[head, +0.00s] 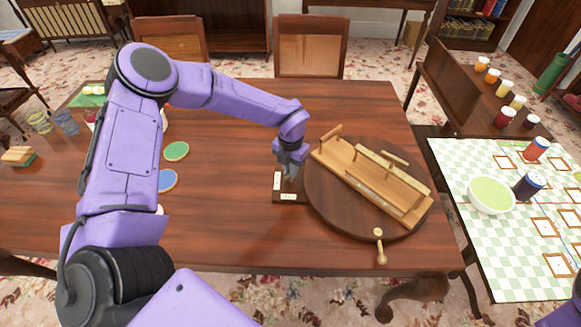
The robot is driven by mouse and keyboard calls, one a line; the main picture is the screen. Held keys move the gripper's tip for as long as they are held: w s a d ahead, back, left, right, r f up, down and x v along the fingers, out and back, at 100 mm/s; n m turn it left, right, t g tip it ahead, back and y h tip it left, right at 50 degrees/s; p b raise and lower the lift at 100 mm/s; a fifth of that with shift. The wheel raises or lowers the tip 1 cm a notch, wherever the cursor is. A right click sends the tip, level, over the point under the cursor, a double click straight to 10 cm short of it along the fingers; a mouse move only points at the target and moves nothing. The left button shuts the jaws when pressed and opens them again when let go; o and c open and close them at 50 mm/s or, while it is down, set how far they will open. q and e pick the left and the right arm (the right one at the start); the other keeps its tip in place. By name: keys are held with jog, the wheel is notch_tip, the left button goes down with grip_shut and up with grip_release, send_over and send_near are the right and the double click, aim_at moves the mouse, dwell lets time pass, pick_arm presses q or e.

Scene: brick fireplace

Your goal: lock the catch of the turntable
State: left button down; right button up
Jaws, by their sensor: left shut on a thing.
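The turntable (325,199) is a round dark wooden disc on the right part of the table. A light wooden rack with upright pegs (375,180) stands on it. The catch (279,197) appears as a small dark base with two white labels at the disc's left edge; the label wording is too small to read. My left gripper (290,176) points down over this base and is shut on a small part there, seemingly the catch's lever, which the fingers mostly hide. A pale knobbed handle (380,246) sits at the disc's front edge. My right gripper is out of view.
Green (176,151) and blue (168,180) discs lie on the table near my left arm. A checkered table (478,263) at the right holds a green bowl (491,195) and jars. The table's front middle is clear.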

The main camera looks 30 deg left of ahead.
pick_arm(q)
jog(key=m+p, duration=0.1)
jog(key=m, duration=0.5)
jog(key=shift+r+m, duration=0.1)
jog(key=shift+m, duration=0.2)
jog(key=m+p, duration=0.1)
jog(key=m, duration=0.4)
jog(key=shift+w+m, duration=0.1)
jog(key=shift+m, duration=0.2)
jog(key=c, duration=1.2)
grip_release()
jog(key=shift+o, duration=0.2)
notch_tip(320, 180, up, 10)
jog(key=b, duration=0.1)
jog(key=shift+r+b, duration=0.2)
jog(key=shift+b, duration=0.1)
jog(key=shift+r, duration=0.1)
